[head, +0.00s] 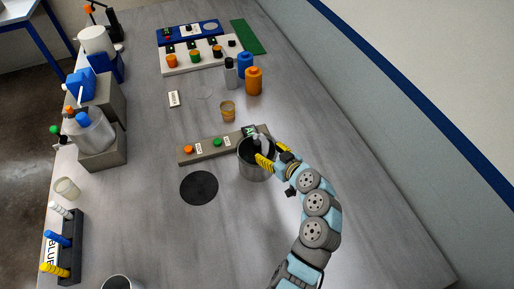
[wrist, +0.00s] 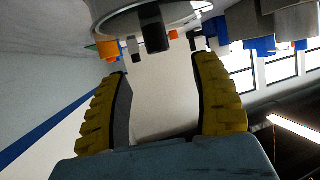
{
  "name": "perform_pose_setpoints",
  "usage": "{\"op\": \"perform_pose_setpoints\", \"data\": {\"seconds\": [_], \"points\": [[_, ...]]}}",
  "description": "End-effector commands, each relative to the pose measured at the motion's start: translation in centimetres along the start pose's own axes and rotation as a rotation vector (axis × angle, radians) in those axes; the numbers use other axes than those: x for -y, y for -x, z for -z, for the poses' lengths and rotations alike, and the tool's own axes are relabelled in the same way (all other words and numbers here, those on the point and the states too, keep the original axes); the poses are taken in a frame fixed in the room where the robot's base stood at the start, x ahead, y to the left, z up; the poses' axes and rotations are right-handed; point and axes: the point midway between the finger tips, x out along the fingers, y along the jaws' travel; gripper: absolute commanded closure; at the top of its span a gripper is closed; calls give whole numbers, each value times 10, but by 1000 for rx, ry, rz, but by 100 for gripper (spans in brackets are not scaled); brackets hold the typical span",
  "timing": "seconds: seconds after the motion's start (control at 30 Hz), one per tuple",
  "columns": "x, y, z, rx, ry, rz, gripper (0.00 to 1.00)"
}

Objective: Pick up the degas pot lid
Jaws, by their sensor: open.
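A metal pot (head: 255,172) stands right of centre on the bench, at the right end of a grey labelled strip. My gripper (head: 261,151) is at the pot's top, coming from the right. In the wrist view, the picture is upside down. A pale round lid-like top (wrist: 115,32) with a metal rim shows at the upper edge, with a black knob (wrist: 153,30) standing out from it. The yellow fingers of my gripper (wrist: 160,72) are spread, with the knob just beyond the tips and nothing held. My gripper hides part of the pot's top in the head view.
The grey strip (head: 200,153) with buttons adjoins the pot. A black disc (head: 199,188) lies front left of it. An amber cup (head: 228,111) and orange bottle (head: 253,82) stand behind. A tube rack (head: 70,245) is front left. The bench's right side is clear.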

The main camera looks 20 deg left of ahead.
Motion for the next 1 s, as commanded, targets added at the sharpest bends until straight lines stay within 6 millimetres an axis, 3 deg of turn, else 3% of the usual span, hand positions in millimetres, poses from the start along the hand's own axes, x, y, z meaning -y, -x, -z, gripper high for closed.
{"op": "perform_pose_setpoints", "data": {"seconds": [0.2, 0.57, 1.0], "points": [[0, -25, 1, 1, 0, 2, 36], [0, -41, 0, 1, -1, 0, 36], [-2, -80, -1, 1, 1, 1, 36]]}}
